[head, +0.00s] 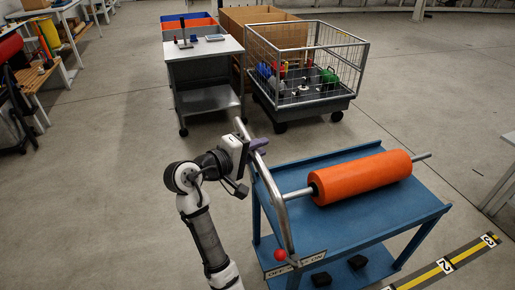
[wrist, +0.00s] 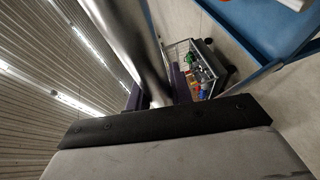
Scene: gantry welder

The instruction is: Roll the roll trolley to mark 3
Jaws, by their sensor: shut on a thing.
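The roll trolley (head: 340,222) is a blue two-level cart at the lower right, with an orange roll (head: 362,177) on a metal shaft across its top. A grey metal handle bar (head: 272,193) runs along its left end. My gripper (head: 258,146) is shut on the far part of this bar. In the wrist view my purple fingers (wrist: 158,92) sit on both sides of the bar (wrist: 128,35). A black and yellow floor strip (head: 467,254) lies right of the trolley, with plates 2 (head: 445,265) and 3 (head: 488,240); 3 is farther right.
A red-knobbed lever (head: 280,255) is by a label ending in "ON" at the trolley's near left corner. A wire cage cart (head: 345,75) and a grey wheeled table (head: 205,75) stand behind. A bench edge (head: 500,185) is at far right.

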